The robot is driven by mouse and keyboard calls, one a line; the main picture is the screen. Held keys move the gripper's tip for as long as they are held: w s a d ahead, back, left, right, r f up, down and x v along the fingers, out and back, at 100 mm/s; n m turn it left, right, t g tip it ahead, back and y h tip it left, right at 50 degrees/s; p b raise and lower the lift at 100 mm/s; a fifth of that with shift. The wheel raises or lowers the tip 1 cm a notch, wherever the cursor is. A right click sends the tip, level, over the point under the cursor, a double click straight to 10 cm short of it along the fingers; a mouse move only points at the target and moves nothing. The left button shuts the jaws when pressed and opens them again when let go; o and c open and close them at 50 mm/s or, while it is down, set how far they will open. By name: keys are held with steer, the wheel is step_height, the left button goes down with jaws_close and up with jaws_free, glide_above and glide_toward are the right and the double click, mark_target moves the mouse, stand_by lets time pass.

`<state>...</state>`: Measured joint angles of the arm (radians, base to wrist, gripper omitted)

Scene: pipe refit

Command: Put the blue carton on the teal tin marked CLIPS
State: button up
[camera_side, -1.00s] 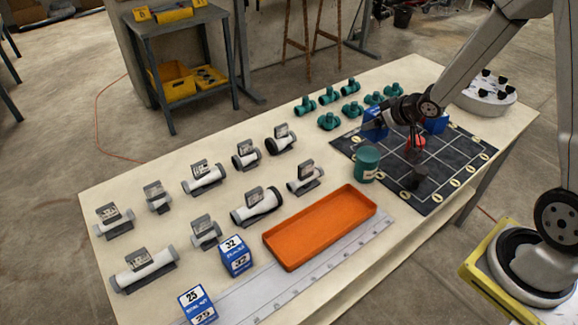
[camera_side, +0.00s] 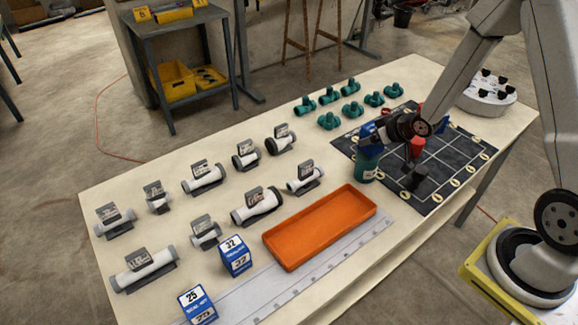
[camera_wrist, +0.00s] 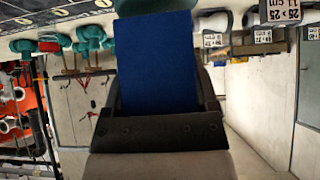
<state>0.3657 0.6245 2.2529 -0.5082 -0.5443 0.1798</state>
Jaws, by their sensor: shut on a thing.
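The blue carton (camera_side: 369,132) is held in my gripper (camera_side: 380,131), which is shut on it. In the wrist view the carton (camera_wrist: 155,62) fills the space between the two fingers. The teal tin (camera_side: 366,168) stands upright at the left edge of the dark mat, its marking too small to read. The carton is over the tin's top, in line with it in the side view. Teal shows behind the carton at the top of the upside-down wrist view. I cannot tell whether carton and tin touch.
The dark gridded mat (camera_side: 452,160) holds a red piece (camera_side: 416,149), a black piece (camera_side: 415,181) and another blue box (camera_side: 441,125), partly hidden. An orange tray (camera_side: 320,228) lies in front. Teal fittings (camera_side: 329,121) and white pipe pieces (camera_side: 204,178) stand on the table.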

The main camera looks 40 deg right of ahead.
steer(key=shift+f, duration=0.45)
steer(key=o, duration=1.1)
steer(key=shift+r, duration=0.6)
steer(key=shift+v, duration=5.85)
steer(key=shift+a, duration=0.1)
